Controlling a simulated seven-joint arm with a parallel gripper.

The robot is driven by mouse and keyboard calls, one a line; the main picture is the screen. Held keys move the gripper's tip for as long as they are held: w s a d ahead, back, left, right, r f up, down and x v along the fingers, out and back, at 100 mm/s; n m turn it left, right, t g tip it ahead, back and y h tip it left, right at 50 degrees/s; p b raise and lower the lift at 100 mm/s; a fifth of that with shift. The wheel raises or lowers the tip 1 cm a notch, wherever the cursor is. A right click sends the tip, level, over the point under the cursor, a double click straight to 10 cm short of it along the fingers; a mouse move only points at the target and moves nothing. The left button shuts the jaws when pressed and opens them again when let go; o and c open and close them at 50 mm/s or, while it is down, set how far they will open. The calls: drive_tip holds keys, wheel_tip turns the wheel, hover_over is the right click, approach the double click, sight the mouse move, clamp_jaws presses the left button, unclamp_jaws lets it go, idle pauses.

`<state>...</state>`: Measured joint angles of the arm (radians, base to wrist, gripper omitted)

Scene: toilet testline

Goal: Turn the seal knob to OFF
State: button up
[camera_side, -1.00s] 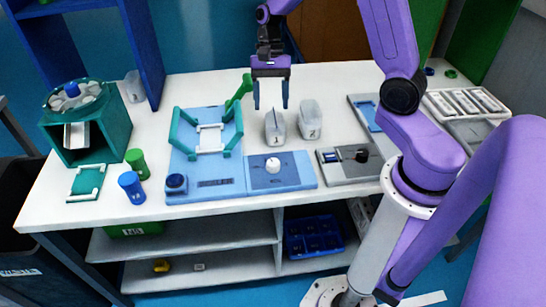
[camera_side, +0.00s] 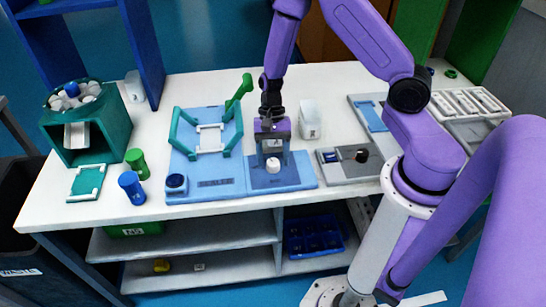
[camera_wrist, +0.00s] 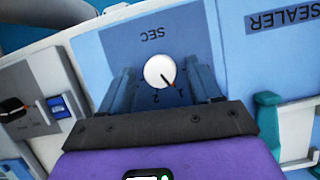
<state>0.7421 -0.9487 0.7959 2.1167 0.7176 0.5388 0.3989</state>
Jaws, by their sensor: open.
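The white round knob (camera_side: 273,165) sits on a blue panel (camera_side: 300,172) at the front of the table. In the wrist view the knob (camera_wrist: 159,72) has a red and dark pointer aimed to the lower right, towards a printed 1. A 2 and the upside-down word SEC also show on the panel (camera_wrist: 125,45); I see no OFF mark. My gripper (camera_side: 272,155) is open above the panel, pointing down. In the wrist view its two fingers (camera_wrist: 162,75) stand on either side of the knob, with gaps between. Finger height above the panel is hard to tell.
Left of the panel is the blue sealer base (camera_side: 215,186) with green arms (camera_side: 181,135) and a blue button (camera_side: 176,182). A grey panel with a black knob (camera_side: 361,155) is to the right. A white container (camera_side: 310,122) stands just behind my gripper, to its right.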

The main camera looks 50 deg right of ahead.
drive_tip(key=shift+s+f, duration=0.1)
drive_tip(key=shift+f, duration=0.15)
drive_tip(key=c, duration=1)
drive_tip(key=shift+n, duration=0.3)
drive_tip(key=n+g+h, duration=0.1)
drive_tip(key=n, duration=0.3)
drive_tip(key=shift+a, duration=0.2)
drive_tip(key=shift+a+n+g+h, duration=0.15)
drive_tip(key=shift+n+h, duration=0.45)
drive_tip(key=shift+n, duration=0.75)
drive_tip(key=shift+d+n+g+h, duration=0.15)
drive_tip(key=shift+n+h, duration=0.45)
drive_tip(key=shift+n, duration=0.75)
drive_tip(key=shift+a, duration=0.1)
